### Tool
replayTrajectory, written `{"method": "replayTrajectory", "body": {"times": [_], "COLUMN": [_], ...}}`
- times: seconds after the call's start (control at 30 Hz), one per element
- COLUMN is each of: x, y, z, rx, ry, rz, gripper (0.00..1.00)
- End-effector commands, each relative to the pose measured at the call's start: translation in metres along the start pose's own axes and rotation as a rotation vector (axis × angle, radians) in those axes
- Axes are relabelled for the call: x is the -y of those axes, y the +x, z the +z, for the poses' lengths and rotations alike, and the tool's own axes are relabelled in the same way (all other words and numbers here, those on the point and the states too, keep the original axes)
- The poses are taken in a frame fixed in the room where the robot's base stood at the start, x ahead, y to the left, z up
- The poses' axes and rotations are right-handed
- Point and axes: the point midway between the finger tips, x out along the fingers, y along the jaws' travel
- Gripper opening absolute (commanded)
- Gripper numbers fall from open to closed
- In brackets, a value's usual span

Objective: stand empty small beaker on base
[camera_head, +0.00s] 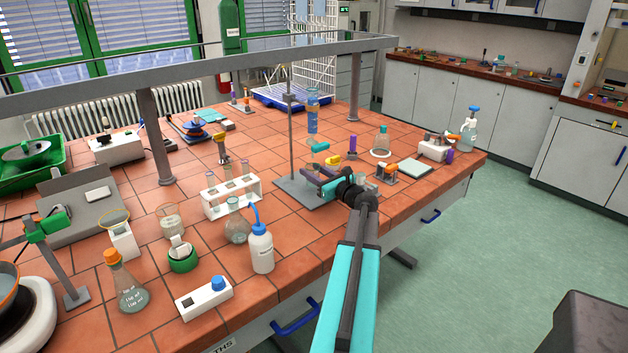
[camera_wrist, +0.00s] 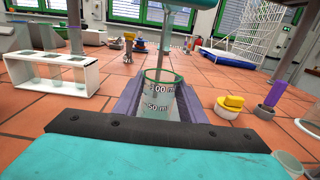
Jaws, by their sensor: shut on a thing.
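A small clear beaker (camera_wrist: 162,98) with a green rim and 100 ml and 50 ml marks stands upright between the fingers of my gripper (camera_wrist: 165,88) in the wrist view. It looks empty. My gripper is shut on it. In the head view my gripper (camera_head: 313,178) is over the right part of the grey base plate (camera_head: 290,187) of a rod stand, and the held beaker is hard to make out there. Whether the beaker's bottom touches the plate cannot be told. The stand's rod (camera_head: 291,130) rises left of my gripper.
A white tube rack (camera_head: 232,198) stands to the left, with a wash bottle (camera_head: 261,248) in front. To the right are a yellow-topped piece (camera_wrist: 230,105), a purple-handled piece (camera_wrist: 270,100) and a glass vessel (camera_wrist: 288,164).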

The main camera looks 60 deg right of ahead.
Motion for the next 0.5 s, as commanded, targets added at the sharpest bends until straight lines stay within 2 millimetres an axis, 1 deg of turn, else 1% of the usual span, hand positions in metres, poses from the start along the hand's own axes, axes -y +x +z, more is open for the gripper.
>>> {"method": "replayTrajectory", "body": {"times": [0.27, 0.5], "x": [0.000, 0.000], "y": [0.000, 0.000], "z": [-0.003, -0.022], "rx": [-0.001, -0.001], "ry": [0.000, 0.002], "rz": [0.000, 0.000], "gripper": [0.06, 0.06]}}
